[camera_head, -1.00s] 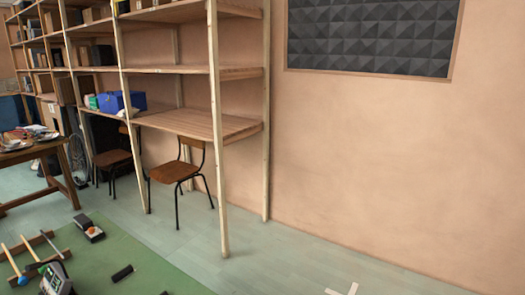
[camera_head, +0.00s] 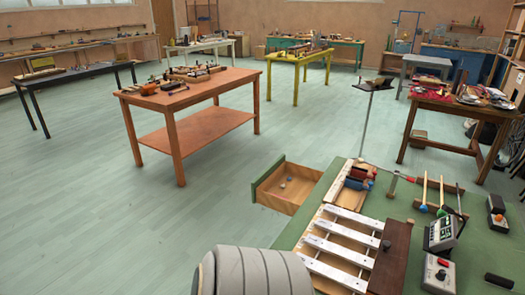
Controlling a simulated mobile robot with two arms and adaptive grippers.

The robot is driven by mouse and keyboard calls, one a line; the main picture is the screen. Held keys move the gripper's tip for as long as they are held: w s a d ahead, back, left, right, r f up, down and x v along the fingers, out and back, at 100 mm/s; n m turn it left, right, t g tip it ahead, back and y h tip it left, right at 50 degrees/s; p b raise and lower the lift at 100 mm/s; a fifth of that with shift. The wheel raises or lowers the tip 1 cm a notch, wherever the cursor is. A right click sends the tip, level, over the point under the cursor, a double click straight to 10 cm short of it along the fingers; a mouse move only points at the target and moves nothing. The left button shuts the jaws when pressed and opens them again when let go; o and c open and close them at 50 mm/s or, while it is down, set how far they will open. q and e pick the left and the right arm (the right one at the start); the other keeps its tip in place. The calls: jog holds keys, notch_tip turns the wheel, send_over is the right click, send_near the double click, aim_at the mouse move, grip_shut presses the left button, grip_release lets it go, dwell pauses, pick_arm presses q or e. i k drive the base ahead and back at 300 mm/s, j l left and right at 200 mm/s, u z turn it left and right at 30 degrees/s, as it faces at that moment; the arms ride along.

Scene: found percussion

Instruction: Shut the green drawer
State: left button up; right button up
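The green drawer (camera_head: 278,198) sticks out, open, from the left side of the green-topped table (camera_head: 308,222) in the lower middle of the view. Its inside is bare wood, and its outer front panel has a green edge facing left. A few small round things (camera_head: 287,181) lie in it. The drawer's near side and the place where it meets the table are partly hidden by the tabletop. Neither of my grippers is in view.
On the green table are a white-barred metallophone (camera_head: 340,238), mallets (camera_head: 425,190) and small electronic boxes (camera_head: 442,234). An orange-brown table (camera_head: 190,97) with instruments stands beyond the drawer. The floor (camera_head: 95,215) left of the drawer is clear. A thin stand (camera_head: 368,115) rises behind.

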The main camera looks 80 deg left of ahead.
aim_at(304, 179)
jog(key=k+j+u, duration=0.15)
jog(key=u, duration=0.15)
jog(key=k+j+u, duration=0.1)
jog(key=j+u, duration=0.45)
jog(key=k+j, duration=0.05)
jog(key=j, duration=0.1)
